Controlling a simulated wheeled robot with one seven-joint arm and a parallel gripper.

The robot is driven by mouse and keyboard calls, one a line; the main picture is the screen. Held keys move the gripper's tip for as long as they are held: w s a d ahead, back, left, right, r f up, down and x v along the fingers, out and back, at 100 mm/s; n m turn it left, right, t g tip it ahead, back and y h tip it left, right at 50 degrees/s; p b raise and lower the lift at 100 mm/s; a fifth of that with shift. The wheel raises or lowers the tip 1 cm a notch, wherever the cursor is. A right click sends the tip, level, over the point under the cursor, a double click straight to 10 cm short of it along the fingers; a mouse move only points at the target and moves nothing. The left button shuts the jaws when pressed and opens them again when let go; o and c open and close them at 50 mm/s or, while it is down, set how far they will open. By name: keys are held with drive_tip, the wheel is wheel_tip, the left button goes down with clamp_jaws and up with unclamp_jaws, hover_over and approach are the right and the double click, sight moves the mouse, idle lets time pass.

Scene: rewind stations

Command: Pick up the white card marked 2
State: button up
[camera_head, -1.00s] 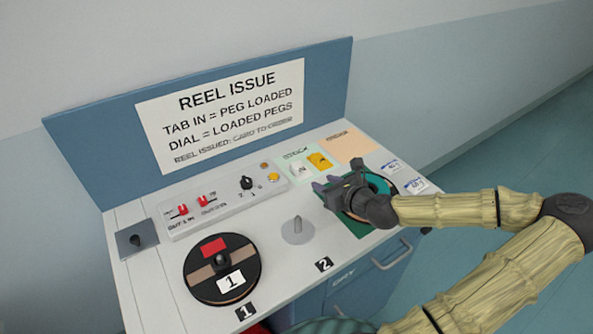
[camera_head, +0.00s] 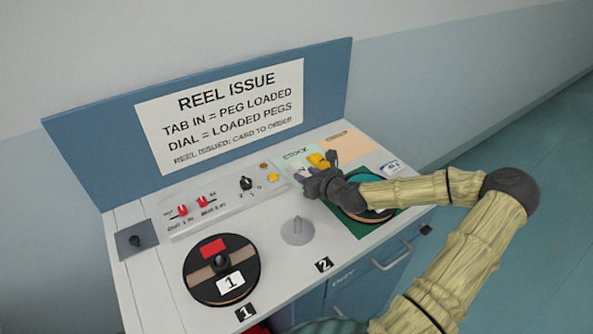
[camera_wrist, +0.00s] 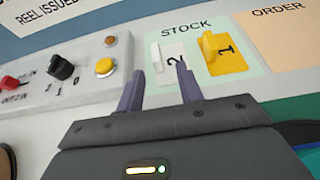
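The white card marked 2 (camera_wrist: 174,66) lies on the pale green STOCK area, with a white upright tab on it. It shows in the wrist view just beyond my fingertips, towards the right finger. In the head view my gripper mostly hides it. My gripper (camera_wrist: 160,72) is open and empty, its two purple fingers spread apart at the near side of the card. In the head view my gripper (camera_head: 304,176) is low over the console, near the STOCK area.
A yellow card marked 1 (camera_wrist: 222,54) stands right of the white card. The peach ORDER area (camera_wrist: 278,38) is farther right. A switch panel (camera_wrist: 86,88) with a yellow button is on the left.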

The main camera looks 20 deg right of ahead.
sight(297, 170)
drive_tip(key=x, duration=0.5)
drive_tip(key=shift+a, duration=0.25)
clamp_jaws()
